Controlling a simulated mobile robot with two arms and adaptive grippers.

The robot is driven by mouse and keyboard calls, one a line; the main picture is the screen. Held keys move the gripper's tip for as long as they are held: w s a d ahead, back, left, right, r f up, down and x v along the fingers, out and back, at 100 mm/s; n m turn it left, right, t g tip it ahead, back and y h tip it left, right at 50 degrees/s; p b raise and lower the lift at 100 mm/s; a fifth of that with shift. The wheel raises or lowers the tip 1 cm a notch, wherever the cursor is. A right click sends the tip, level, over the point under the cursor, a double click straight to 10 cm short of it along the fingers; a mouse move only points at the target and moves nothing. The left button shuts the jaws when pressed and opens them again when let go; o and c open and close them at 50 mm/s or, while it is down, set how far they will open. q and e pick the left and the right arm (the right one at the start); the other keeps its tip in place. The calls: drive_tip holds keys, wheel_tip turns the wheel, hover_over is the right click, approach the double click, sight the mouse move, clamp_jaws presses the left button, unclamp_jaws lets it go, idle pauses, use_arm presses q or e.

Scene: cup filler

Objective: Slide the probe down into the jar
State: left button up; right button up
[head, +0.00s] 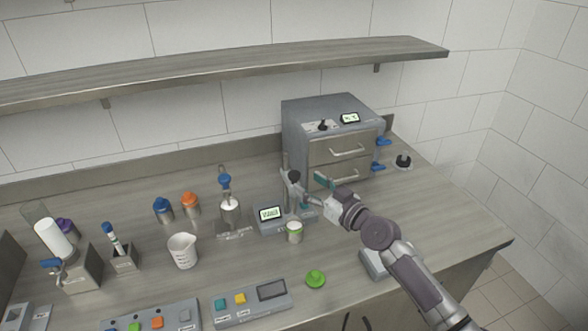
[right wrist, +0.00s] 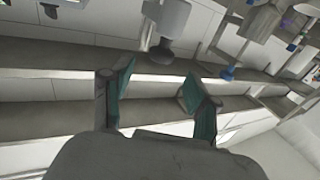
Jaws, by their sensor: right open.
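The jar (head: 295,233) is a small pale vessel with a greenish rim, standing upright on the worktop in front of the meter (head: 268,214). The probe (head: 293,177), with a dark rounded top, stands upright at the meter's right side, behind the jar. My right gripper (head: 312,190) is open and empty, just right of the probe's upper part. In the right wrist view, its two teal-padded fingers (right wrist: 157,88) are spread apart. A dark knob that looks like the probe's top (right wrist: 161,53) shows beyond the gap between them. The probe's lower end is hard to make out. My left gripper is out of view.
A grey drawer cabinet (head: 332,135) stands close behind my right gripper. A green lid (head: 316,279) lies in front of the jar. A flask (head: 229,210) and a white beaker (head: 183,251) stand to the left. Button panels (head: 255,303) line the front edge.

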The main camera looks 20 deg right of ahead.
sight(298, 177)
drive_tip(key=x, duration=0.6)
drive_tip(key=shift+w+a+p, duration=0.1)
drive_tip(key=shift+w+p, duration=0.05)
drive_tip(key=shift+p, duration=0.15)
clamp_jaws()
